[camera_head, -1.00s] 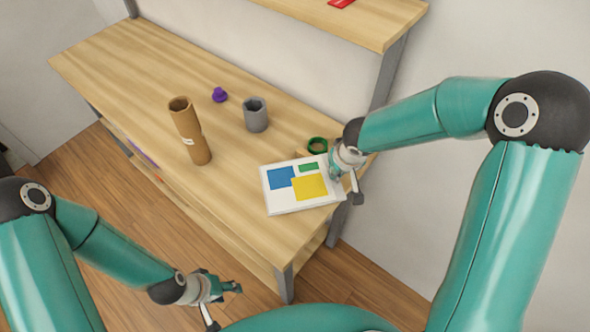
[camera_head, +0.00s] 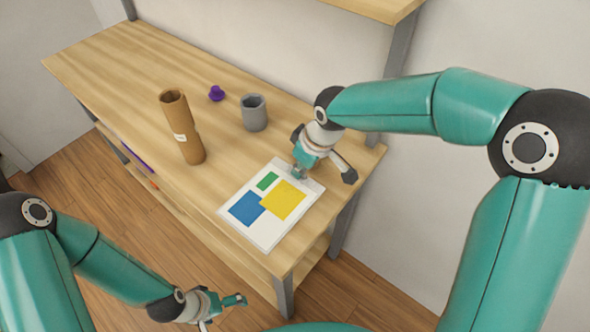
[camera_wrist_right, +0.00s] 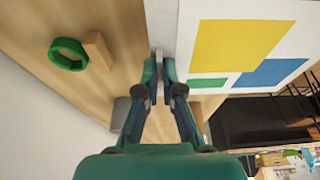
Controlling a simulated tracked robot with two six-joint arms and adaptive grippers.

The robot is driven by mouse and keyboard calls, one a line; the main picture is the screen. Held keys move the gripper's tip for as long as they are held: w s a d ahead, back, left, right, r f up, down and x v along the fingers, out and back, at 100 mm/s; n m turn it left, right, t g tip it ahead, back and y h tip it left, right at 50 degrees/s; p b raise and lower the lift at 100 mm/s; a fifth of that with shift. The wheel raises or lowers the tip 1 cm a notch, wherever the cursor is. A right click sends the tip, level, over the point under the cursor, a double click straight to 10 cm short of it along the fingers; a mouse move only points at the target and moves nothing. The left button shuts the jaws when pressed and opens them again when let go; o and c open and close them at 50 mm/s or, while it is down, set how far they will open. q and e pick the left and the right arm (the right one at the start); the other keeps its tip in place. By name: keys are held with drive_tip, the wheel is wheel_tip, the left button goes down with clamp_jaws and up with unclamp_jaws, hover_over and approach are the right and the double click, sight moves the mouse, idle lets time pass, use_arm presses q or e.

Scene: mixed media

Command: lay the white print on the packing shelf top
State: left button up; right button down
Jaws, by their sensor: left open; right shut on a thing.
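The white print (camera_head: 242,204), a flat sheet with blue, green and yellow rectangles, is over the near right end of the wooden packing shelf top (camera_head: 120,65). My right gripper (camera_head: 300,172) is shut on its far edge. In the right wrist view the fingertips (camera_wrist_right: 160,82) pinch the white margin of the print (camera_wrist_right: 310,25). I cannot tell whether the print touches the wood or hangs just above it. My left gripper (camera_head: 238,300) is open and empty, low in front of the shelf, apart from everything.
A brown cardboard tube (camera_head: 180,125) stands upright near the middle, with a purple object (camera_head: 216,93) and grey cup (camera_head: 254,112) behind. In the right wrist view, a green ring (camera_wrist_right: 68,54) lies beside a small wooden block (camera_wrist_right: 97,51). The top's far left is clear.

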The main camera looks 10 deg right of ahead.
drive_tip(key=shift+d+f+b, duration=0.1)
drive_tip(key=shift+f+b, duration=0.05)
drive_tip(key=shift+b, duration=0.15)
wheel_tip(320, 180, down, 6)
drive_tip(key=b, duration=0.5)
drive_tip(key=shift+f, duration=0.1)
drive_tip(key=shift+f+b, duration=0.25)
drive_tip(key=shift+b, duration=0.2)
drive_tip(key=shift+r, duration=0.1)
drive_tip(key=c, duration=1.1)
unclamp_jaws()
